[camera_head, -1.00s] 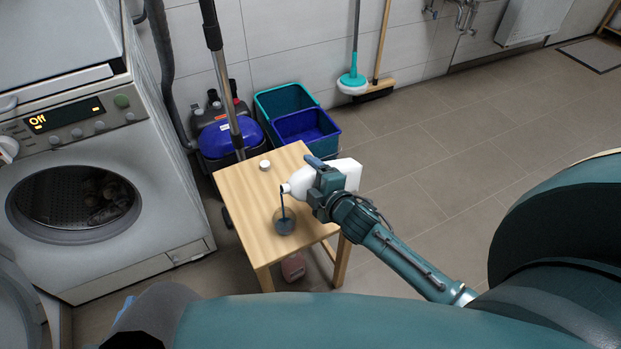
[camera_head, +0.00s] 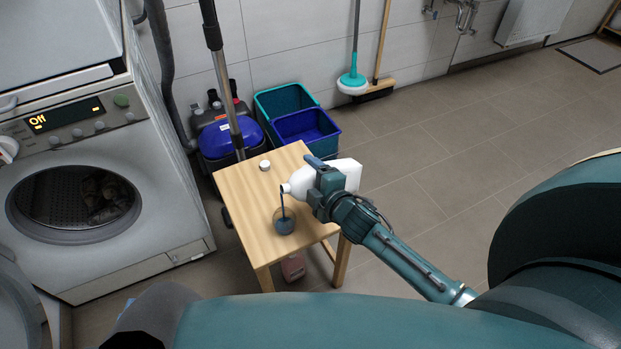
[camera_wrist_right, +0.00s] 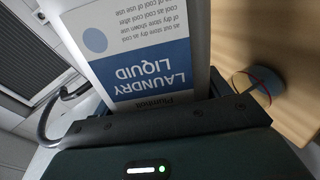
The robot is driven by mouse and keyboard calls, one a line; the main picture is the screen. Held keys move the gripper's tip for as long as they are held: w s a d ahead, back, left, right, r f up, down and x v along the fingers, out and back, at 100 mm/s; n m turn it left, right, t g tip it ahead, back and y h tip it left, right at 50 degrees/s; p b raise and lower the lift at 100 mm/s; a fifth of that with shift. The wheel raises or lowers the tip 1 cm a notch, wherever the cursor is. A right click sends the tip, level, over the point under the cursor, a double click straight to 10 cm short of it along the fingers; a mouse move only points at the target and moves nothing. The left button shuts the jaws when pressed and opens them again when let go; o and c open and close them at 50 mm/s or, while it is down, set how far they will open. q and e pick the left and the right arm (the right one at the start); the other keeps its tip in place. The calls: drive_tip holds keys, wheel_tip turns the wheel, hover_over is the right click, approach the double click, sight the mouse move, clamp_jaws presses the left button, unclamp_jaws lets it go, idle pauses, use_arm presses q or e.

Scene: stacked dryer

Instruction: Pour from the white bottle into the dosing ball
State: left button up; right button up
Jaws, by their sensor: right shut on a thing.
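The white bottle (camera_head: 345,172) is held tilted on its side above the small wooden table, its mouth toward the left. A stream of dark blue liquid (camera_head: 283,200) runs from its mouth down into the dosing ball (camera_head: 285,222). The dosing ball is clear, stands on the table and has blue liquid in it. My right gripper (camera_head: 322,190) is shut around the bottle. In the right wrist view the bottle's blue and white "LAUNDRY LIQUID" label (camera_wrist_right: 150,70) fills the jaws, and the dosing ball (camera_wrist_right: 258,88) shows at the right. My left gripper is not in view.
A white cap (camera_head: 265,165) lies on the wooden table (camera_head: 236,190). A washing machine (camera_head: 150,235) with a dark round door stands at the left. A blue vacuum cleaner (camera_head: 228,138) and bins (camera_head: 305,130) stand behind the table. The floor at the right is clear.

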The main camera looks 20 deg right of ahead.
drive_tip(key=shift+f, duration=0.3)
idle(1.1)
drive_tip(key=shift+f+n+h+b, duration=0.3)
drive_tip(key=shift+f+n+b, duration=0.1)
idle(0.7)
idle(0.5)
idle(0.9)
idle(3.1)
